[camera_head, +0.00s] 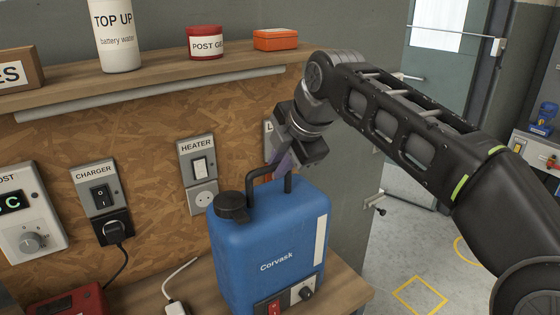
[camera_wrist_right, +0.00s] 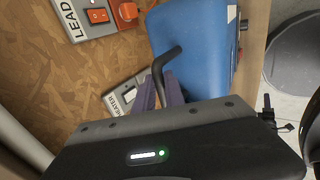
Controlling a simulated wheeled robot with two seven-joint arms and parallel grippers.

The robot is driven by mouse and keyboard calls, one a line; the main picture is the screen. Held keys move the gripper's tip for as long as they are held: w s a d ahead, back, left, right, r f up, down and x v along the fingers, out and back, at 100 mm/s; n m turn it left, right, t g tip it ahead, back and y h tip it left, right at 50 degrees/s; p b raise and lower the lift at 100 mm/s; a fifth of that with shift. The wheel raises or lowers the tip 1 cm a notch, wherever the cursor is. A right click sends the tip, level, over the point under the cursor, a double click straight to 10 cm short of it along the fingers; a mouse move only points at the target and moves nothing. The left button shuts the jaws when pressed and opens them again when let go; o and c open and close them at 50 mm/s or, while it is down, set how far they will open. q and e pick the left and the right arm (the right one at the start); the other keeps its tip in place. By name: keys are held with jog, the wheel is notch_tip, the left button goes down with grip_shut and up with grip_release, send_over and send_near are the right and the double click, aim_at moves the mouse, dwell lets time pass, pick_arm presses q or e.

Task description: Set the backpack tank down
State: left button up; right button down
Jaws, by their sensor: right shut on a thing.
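The backpack tank (camera_head: 268,247) is blue, marked "Corvask", with a black cap at its top left and a black handle on top. It is upright at the wooden bench (camera_head: 345,292); whether its base touches the bench cannot be seen. My right gripper (camera_head: 284,164) comes from above and is shut on the tank's handle. In the right wrist view the purple-grey fingers of the gripper (camera_wrist_right: 160,92) are at the black handle, with the blue tank (camera_wrist_right: 195,45) beyond. My left gripper is not in view.
A heater switch panel (camera_head: 198,165) and a charger panel (camera_head: 100,195) are on the chipboard wall. A shelf (camera_head: 160,68) above holds a white bottle, a red tin and an orange box. A white cable (camera_head: 180,275) lies left of the tank. Open floor is at right.

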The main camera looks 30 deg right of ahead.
jog(key=c, duration=1.4)
grip_release()
jog(key=shift+r, duration=0.1)
jog(key=p+v, duration=0.3)
jog(key=v, duration=0.9)
